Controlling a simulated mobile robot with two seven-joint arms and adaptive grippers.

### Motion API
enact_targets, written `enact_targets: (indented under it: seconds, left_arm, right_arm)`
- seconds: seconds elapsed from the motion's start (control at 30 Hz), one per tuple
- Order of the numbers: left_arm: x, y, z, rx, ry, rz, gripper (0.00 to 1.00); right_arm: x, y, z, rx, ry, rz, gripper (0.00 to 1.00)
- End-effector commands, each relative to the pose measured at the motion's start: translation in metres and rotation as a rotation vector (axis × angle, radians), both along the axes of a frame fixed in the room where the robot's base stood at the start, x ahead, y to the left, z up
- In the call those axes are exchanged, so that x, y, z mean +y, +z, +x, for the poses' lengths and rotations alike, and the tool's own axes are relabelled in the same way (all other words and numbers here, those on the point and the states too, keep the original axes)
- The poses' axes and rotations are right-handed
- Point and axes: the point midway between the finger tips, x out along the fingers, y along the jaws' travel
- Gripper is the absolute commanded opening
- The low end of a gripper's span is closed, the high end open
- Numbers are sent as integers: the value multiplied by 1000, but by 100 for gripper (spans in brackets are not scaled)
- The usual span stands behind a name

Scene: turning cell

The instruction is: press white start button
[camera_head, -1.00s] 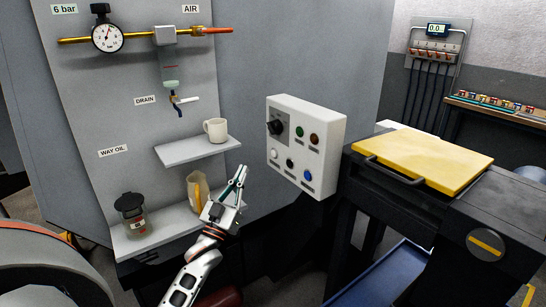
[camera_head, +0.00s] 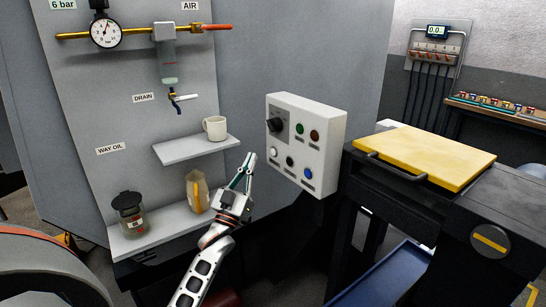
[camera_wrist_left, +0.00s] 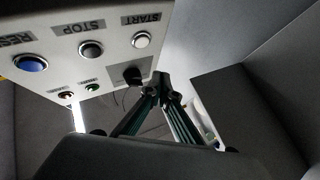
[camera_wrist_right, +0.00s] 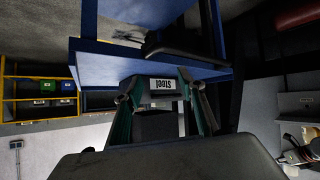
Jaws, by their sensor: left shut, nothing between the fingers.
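The control box (camera_head: 330,150) is a pale box on the grey machine wall. Its white start button (camera_head: 273,152) is at the lower left of the front face, below a black rotary knob (camera_head: 275,125). In the left wrist view the white button (camera_wrist_left: 141,39) has the label START beside it, upside down. My left gripper (camera_head: 251,158) is shut and empty, a little left of the white button; it appears not to touch it. Its fingertips (camera_wrist_left: 165,78) also show in the left wrist view. My right gripper (camera_wrist_right: 158,78) is open in the right wrist view, away from the box.
A black stop button (camera_head: 290,161) and a blue reset button (camera_head: 308,174) share the row. A shelf (camera_head: 185,154) with a white mug (camera_head: 215,128) is up left. A yellow pad (camera_head: 425,157) lies on the right. A bin labelled Steel (camera_wrist_right: 160,84) is near my right gripper.

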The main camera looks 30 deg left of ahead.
Motion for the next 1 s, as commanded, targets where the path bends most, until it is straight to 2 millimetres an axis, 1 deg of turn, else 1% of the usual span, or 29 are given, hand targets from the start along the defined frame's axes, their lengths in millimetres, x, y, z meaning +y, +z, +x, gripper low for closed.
enact_targets:
  seconds: [0.03,0.13,0.3,0.4,0.6,1.0]
  left_arm:
    - [-3,-2,7,-2,-1,-1,0]
    - [-8,-2,18,0,0,0,0]
    - [-14,-2,33,0,-1,-1,0]
    - [-16,-1,38,0,-1,-1,0]
    - [-18,0,41,0,-1,1,0]
    - [-17,0,41,0,-1,1,0]
  right_arm:
    - [0,-7,-1,3,0,0,40]
    - [0,-14,-2,5,0,0,40]
    - [0,-18,-3,7,0,0,40]
    - [0,-20,-3,7,0,0,40]
    - [0,-18,-2,3,0,0,40]
    - [0,-17,-1,2,0,2,40]
